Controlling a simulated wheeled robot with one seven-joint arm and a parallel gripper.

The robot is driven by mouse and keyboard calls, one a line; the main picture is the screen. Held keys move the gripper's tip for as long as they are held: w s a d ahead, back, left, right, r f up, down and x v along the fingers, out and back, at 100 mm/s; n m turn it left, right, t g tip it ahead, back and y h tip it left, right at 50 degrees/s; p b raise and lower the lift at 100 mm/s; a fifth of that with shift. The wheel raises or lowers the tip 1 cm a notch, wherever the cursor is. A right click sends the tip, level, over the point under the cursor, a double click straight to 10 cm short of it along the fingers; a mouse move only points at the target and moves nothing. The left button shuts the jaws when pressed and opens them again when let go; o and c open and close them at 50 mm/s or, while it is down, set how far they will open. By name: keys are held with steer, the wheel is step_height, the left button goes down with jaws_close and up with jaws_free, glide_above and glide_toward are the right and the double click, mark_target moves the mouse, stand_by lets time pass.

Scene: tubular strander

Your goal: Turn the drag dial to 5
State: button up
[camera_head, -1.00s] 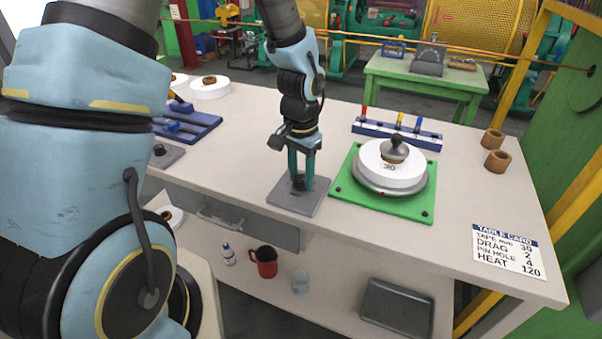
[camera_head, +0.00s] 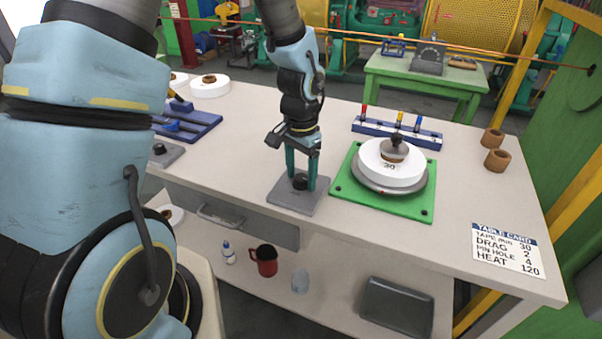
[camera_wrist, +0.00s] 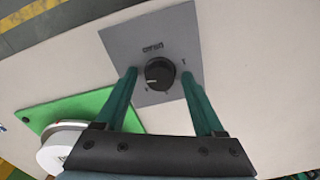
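The drag dial (camera_head: 300,181) is a small black knob on a grey plate (camera_head: 284,195) at the table's front edge. In the wrist view the dial (camera_wrist: 159,73) is near the middle, with its lettering upside down on the plate (camera_wrist: 185,30). A pale mark shows on the knob's lower-left part; the scale figures are too small to read. My gripper (camera_head: 301,184) points down over the plate. Its green fingers are spread, one on each side of the knob, with gaps showing in the wrist view (camera_wrist: 160,78).
A green plate (camera_head: 410,210) with a white roll (camera_head: 392,175) is just right of the dial. A blue rack (camera_head: 385,133) stands behind it. The table card (camera_head: 506,250) reads drag 2. A blue tray (camera_head: 200,120) lies left. The table's right front is otherwise clear.

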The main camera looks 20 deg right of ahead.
mark_target(301, 177)
step_height(301, 177, up, 11)
steer(key=b, duration=0.1)
stand_by(0.7)
steer(key=shift+f, duration=0.1)
